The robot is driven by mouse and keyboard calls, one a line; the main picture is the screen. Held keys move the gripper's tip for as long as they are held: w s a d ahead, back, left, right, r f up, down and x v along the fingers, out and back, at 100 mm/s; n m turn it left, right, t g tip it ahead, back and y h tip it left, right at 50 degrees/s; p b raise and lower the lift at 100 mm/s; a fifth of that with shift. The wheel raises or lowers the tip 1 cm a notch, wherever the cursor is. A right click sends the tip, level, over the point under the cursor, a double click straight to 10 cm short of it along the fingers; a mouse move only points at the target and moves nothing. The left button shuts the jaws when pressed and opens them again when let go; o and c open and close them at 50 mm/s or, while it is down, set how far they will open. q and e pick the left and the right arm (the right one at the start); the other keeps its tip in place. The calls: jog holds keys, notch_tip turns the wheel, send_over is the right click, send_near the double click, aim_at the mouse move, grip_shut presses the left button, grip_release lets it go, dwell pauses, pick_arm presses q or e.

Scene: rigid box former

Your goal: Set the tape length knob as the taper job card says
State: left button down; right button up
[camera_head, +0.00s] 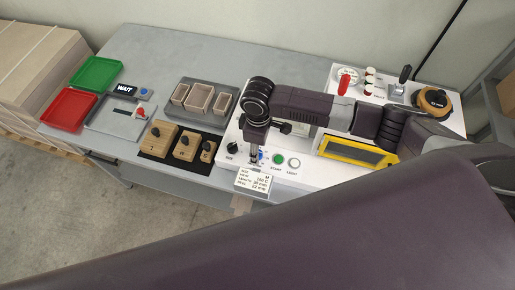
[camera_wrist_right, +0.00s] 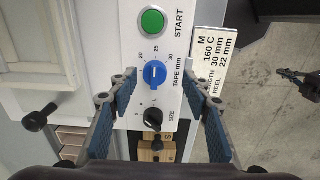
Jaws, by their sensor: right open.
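The blue tape length knob (camera_wrist_right: 154,73) is on the white panel in the right wrist view, with marks 20, 25 and 30 around it. Its white pointer seems to face the 25 mark. The job card (camera_wrist_right: 213,48) beside it reads M, 160 C, length 30 mm, reel 22 mm; it also shows in the head view (camera_head: 254,181). My right gripper (camera_wrist_right: 160,90) is open, its fingers either side of the knob, with no contact visible. In the head view the right gripper (camera_head: 254,158) is over the panel's front left. My left gripper is out of view.
The green START button (camera_wrist_right: 152,22) and black SIZE knob (camera_wrist_right: 152,118) flank the tape knob closely. Wooden blocks with black knobs (camera_head: 185,146), small boxes (camera_head: 199,97) and red (camera_head: 69,109) and green (camera_head: 96,72) trays stand to the left on the bench.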

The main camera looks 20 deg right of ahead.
jog(key=shift+w+f, duration=0.25)
jog(key=shift+f, duration=0.35)
jog(key=shift+w+f, duration=0.2)
jog(key=shift+f, duration=0.35)
jog(key=shift+w+f, duration=0.1)
jog(key=shift+f, duration=0.25)
jog(key=c, duration=0.8)
jog(key=shift+r, duration=0.1)
jog(key=c, duration=0.4)
jog(key=shift+o, duration=0.2)
jog(key=shift+m, duration=0.6)
jog(key=m, duration=0.4)
jog(key=shift+m, duration=0.4)
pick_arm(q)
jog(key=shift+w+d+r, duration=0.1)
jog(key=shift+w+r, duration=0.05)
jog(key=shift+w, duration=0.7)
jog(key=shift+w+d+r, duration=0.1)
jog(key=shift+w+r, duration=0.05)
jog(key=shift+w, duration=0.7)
pick_arm(e)
jog(key=shift+m, duration=1.5)
